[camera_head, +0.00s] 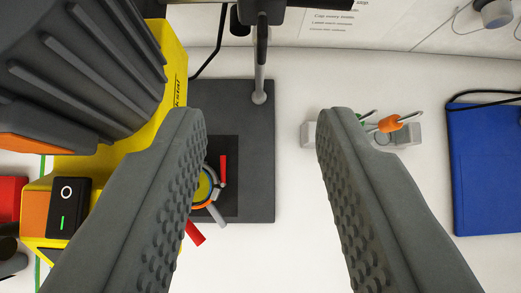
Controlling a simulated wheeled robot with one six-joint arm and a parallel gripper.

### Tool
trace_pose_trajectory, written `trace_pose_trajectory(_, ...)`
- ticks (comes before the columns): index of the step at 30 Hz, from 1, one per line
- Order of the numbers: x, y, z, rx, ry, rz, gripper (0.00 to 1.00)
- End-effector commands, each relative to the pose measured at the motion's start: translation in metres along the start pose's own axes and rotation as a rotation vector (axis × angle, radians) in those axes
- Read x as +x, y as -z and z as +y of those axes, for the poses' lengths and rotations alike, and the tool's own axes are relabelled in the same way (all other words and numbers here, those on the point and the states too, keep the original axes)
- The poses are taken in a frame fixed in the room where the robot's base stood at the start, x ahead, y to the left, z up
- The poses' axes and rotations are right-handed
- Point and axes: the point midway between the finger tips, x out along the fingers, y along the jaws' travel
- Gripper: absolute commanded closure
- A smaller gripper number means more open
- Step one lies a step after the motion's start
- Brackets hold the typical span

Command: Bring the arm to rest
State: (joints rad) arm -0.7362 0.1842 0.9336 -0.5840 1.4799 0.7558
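My gripper (262,120) is in the camera_head view, its two dark grey, studded fingers reaching up from the bottom edge. The fingers are wide apart and nothing is held between them. Below the gap I see a dark grey plate (258,160) and the white surface (285,240). The left finger covers part of the plate and of a round piece with a yellow centre (202,187). The right finger covers part of a small grey block (402,134).
A yellow machine (175,60) with a ribbed dark part (80,70) and a black switch (68,207) fills the left. A vertical grey rod (260,75) stands at top middle. An orange-handled piece (390,123) is at the grey block. A blue panel (488,165) lies far right.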

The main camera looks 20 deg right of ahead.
Motion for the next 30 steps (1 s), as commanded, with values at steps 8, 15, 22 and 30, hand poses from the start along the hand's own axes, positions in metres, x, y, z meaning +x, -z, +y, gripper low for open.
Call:
trace_pose_trajectory(8, -0.013, 0.000, 0.000, 0.000, -0.001, 0.000, 0.63)
trace_pose_trajectory(15, -0.013, 0.000, 0.000, 0.000, -0.001, 0.000, 0.63)
trace_pose_trajectory(22, -0.013, 0.001, 0.005, -0.002, 0.003, 0.002, 0.63)
trace_pose_trajectory(30, -0.011, 0.003, 0.056, -0.030, 0.053, 0.035, 0.63)
